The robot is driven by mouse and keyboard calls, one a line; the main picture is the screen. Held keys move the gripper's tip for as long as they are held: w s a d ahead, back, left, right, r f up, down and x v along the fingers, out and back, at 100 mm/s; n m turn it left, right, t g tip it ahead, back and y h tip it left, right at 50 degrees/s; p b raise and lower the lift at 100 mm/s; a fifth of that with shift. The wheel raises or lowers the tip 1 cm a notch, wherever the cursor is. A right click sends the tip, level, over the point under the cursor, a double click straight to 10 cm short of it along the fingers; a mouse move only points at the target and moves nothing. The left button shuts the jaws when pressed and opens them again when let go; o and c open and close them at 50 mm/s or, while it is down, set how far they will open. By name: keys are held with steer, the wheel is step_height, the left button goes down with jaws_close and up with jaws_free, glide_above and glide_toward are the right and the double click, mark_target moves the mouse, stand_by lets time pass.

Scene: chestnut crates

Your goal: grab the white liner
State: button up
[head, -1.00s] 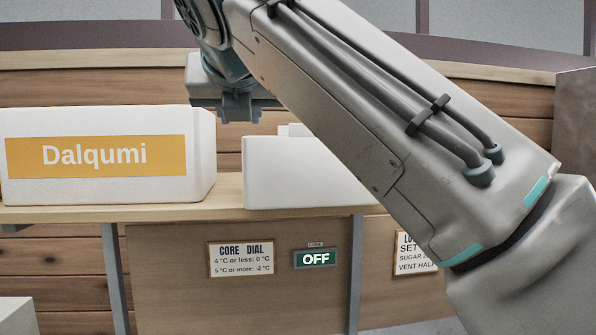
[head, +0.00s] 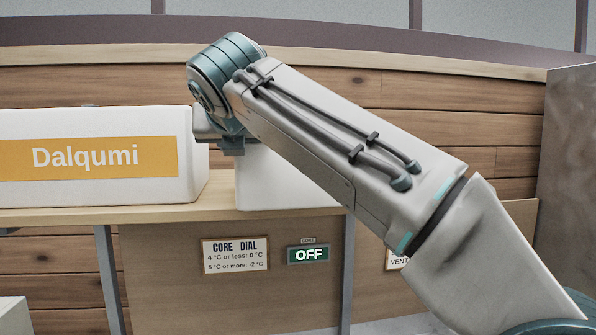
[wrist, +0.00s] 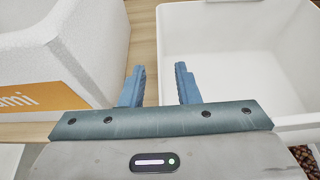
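A plain white open-topped container, which I take to be the white liner (head: 285,185), stands on the wooden shelf. My arm covers much of it in the head view. In the wrist view the liner (wrist: 235,65) is empty inside, and its near left wall runs close to my gripper's right finger. My gripper (wrist: 160,85) is open, its two blue fingers apart with nothing clearly between them. In the head view my gripper (head: 230,147) is at the liner's left end, by the gap beside the Dalqumi box. I cannot tell whether a finger touches the liner.
A white Dalqumi box (head: 100,185) with an orange label stands close on the left, leaving a narrow strip of shelf (wrist: 143,40) between. Brown chestnuts (wrist: 308,158) show at the wrist view's lower right. Below the shelf are a core dial sign (head: 235,256) and an OFF display (head: 308,255).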

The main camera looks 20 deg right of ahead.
steer(key=shift+c, duration=0.3)
jaws_close()
steer(key=shift+r, duration=0.15)
